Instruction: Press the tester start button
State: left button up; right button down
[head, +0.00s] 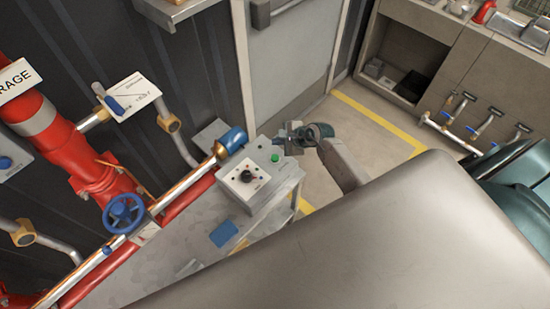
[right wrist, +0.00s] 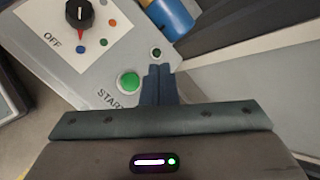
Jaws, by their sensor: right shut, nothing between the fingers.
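The tester is a grey box (head: 270,190) on the bench. Its green start button (head: 275,158) is on the box's top near the far right corner. In the right wrist view the green button (right wrist: 128,82) shows fully, with the lettering "START" partly visible below it. My right gripper (head: 286,137) is shut and empty, just beyond the button at the box's far right edge. In the right wrist view its closed fingers (right wrist: 159,75) lie just right of the button. Whether they touch the box I cannot tell. My left gripper is not in view.
The tester's white panel (head: 236,182) has a black knob (right wrist: 79,14) and small coloured dots. A small dark button (right wrist: 155,52) lies beyond my fingertips. A blue-ended pipe (head: 231,140) runs close behind the box.

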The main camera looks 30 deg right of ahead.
jog(key=b, duration=0.4)
send_over(278, 158)
notch_tip(278, 158, down, 6)
jog(key=shift+f, duration=0.2)
jog(key=shift+f+b, duration=0.45)
jog(key=shift+b, duration=0.15)
dwell(1.0)
jog(key=shift+f+b, duration=0.4)
jog(key=shift+b, duration=0.05)
jog(key=shift+s+f+b, duration=0.1)
jog(key=shift+f+b, duration=0.45)
jog(key=shift+b, duration=0.05)
dwell(0.6)
jog(key=shift+r, duration=0.2)
jog(key=shift+r+p, duration=0.7)
jog(key=shift+r, duration=0.1)
jog(key=shift+r+p, duration=1.75)
jog(key=shift+r, duration=0.7)
